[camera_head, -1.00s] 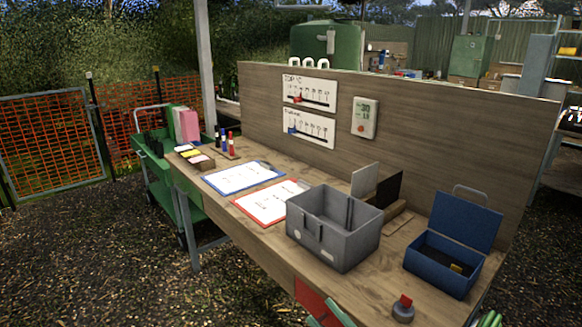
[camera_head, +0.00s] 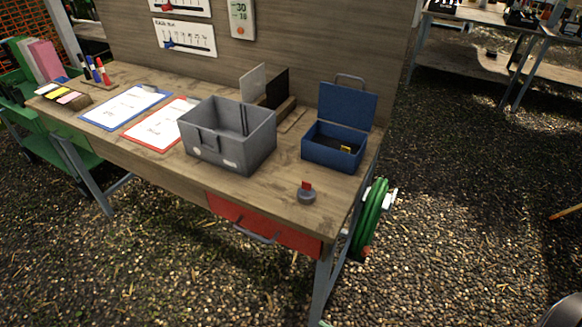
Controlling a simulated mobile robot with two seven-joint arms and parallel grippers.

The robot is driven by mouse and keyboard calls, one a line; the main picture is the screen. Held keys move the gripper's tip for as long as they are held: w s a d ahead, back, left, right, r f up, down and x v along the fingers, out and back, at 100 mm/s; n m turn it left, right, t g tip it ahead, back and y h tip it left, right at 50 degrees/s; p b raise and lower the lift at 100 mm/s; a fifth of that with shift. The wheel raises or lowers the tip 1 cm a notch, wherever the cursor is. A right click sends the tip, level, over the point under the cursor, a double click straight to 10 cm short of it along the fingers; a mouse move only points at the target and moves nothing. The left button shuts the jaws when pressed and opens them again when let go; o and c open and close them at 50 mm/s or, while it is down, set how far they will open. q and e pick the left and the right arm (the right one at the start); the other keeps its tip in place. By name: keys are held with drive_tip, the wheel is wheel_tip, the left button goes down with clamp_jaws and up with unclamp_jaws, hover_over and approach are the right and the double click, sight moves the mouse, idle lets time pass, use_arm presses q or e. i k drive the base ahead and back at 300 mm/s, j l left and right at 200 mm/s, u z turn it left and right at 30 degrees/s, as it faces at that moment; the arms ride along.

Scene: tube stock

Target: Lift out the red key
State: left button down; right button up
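A small red piece (camera_head: 307,186), which looks like the red key, stands upright in a round grey base (camera_head: 306,197). The base sits near the front right corner of the wooden bench (camera_head: 270,190). At this size I cannot tell the red piece's exact shape or how deep it sits. Neither of my grippers is in view, and nothing touches the red piece.
An open grey bin (camera_head: 205,145) stands left of the base. An open blue box (camera_head: 335,154) with a small yellow item stands behind it. Below are a red drawer (camera_head: 265,229) and a green hose (camera_head: 370,220). Clipboards (camera_head: 125,105) lie further left. Bench top around the base is clear.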

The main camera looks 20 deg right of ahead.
sight(307, 187)
drive_tip(key=i+j, duration=0.6)
drive_tip(key=i+j+z, duration=0.2)
drive_tip(key=j, duration=0.2)
drive_tip(key=i+j+z, duration=0.2)
drive_tip(key=j, duration=0.25)
drive_tip(key=i+z, duration=0.1)
drive_tip(key=z, duration=0.7)
